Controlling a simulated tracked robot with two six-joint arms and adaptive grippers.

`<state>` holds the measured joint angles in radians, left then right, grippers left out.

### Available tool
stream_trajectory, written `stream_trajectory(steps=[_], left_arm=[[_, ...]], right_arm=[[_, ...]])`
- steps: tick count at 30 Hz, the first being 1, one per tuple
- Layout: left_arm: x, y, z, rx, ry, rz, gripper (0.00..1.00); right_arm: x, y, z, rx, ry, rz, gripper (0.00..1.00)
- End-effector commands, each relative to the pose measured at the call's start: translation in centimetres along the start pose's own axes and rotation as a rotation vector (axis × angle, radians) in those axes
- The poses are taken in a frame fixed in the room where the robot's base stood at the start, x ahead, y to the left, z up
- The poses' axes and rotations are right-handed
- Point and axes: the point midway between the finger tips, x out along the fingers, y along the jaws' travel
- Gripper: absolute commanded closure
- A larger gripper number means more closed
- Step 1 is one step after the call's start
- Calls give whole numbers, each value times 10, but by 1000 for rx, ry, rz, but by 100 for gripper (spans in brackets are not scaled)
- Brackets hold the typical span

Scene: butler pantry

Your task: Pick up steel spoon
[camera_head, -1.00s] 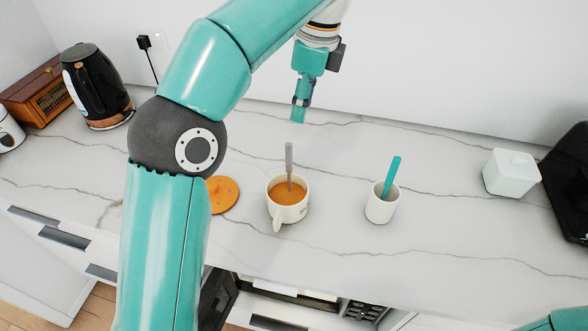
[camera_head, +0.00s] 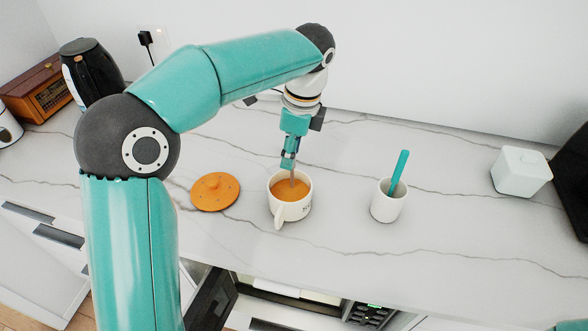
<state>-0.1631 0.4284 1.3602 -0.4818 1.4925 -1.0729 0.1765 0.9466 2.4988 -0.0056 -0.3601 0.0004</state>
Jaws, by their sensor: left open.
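The steel spoon (camera_head: 292,178) stands in a white mug (camera_head: 291,208) of orange-brown liquid. Only a short piece of its handle shows; the top is hidden by my left gripper. My left gripper (camera_head: 288,163) points down right above the mug, with its fingertips at the spoon's handle. It is open, and I cannot tell whether the fingers touch the handle. My right gripper is not in view; only a bit of teal shows at the bottom right corner.
A white cup (camera_head: 388,204) holding a teal utensil (camera_head: 399,172) stands to the right. A white lidded box (camera_head: 521,173) is farther right. A black kettle (camera_head: 92,70) and a wooden radio (camera_head: 38,90) stand at the back left.

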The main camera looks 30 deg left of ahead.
Motion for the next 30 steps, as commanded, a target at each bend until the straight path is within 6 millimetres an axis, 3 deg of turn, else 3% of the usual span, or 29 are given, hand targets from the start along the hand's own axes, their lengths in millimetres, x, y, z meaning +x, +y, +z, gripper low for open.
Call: stream_trajectory(steps=[9, 17, 30], left_arm=[[7, 0, 0, -1, 0, -1, 58], [7, 0, 0, 0, 0, 0, 100], [1, 0, 0, 1, 0, -2, 100]], right_arm=[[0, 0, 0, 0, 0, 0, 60], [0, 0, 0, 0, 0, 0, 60], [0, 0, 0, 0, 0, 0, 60]])
